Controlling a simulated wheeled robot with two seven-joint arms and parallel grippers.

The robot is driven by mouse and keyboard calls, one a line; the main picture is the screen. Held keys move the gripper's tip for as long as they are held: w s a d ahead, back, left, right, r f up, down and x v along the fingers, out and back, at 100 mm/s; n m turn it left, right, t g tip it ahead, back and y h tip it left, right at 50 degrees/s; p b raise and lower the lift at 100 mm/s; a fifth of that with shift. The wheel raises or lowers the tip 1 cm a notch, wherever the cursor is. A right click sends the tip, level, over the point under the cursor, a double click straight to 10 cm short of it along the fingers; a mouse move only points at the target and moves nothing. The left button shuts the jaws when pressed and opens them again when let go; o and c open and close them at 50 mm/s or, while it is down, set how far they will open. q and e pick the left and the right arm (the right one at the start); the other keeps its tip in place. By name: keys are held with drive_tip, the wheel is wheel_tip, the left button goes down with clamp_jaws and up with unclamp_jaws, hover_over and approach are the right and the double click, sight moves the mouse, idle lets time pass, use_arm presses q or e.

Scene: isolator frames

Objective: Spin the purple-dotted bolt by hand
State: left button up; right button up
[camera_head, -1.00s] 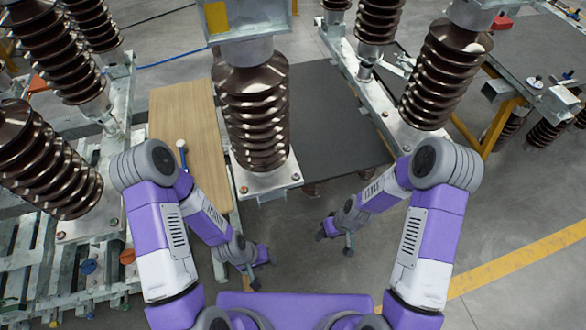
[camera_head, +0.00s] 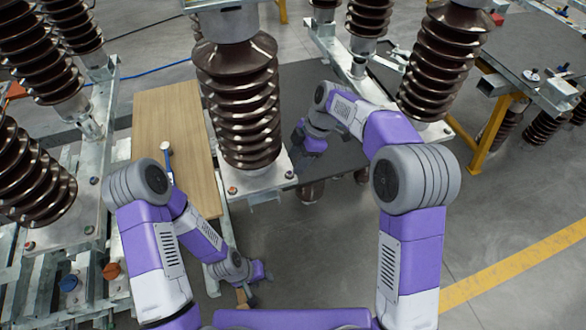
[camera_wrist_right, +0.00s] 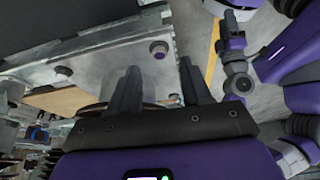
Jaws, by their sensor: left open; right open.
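The flat metal base plate (camera_head: 262,182) under the central brown ribbed insulator carries bolts. One bolt (camera_head: 289,174) sits at its right corner and another, reddish bolt (camera_head: 233,190) at its front left. In the right wrist view, a bolt with a purplish top (camera_wrist_right: 159,49) lies just beyond and between the fingertips; a second dark purplish bolt (camera_wrist_right: 64,71) is farther left. I cannot tell for sure which is purple-dotted. My right gripper (camera_head: 298,140) is open beside the plate's right corner; its fingers also show in the wrist view (camera_wrist_right: 158,68). My left gripper (camera_head: 252,290) is open, low and empty.
The central insulator (camera_head: 238,105) rises close to my right gripper. A wooden board (camera_head: 172,125) lies to its left and a dark panel (camera_head: 310,95) behind. More insulators stand on metal frames at both sides. The floor (camera_head: 330,240) in front is open.

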sight(290, 173)
drive_tip(key=shift+b+x, duration=0.35)
drive_tip(key=shift+x, duration=1.6)
clamp_jaws()
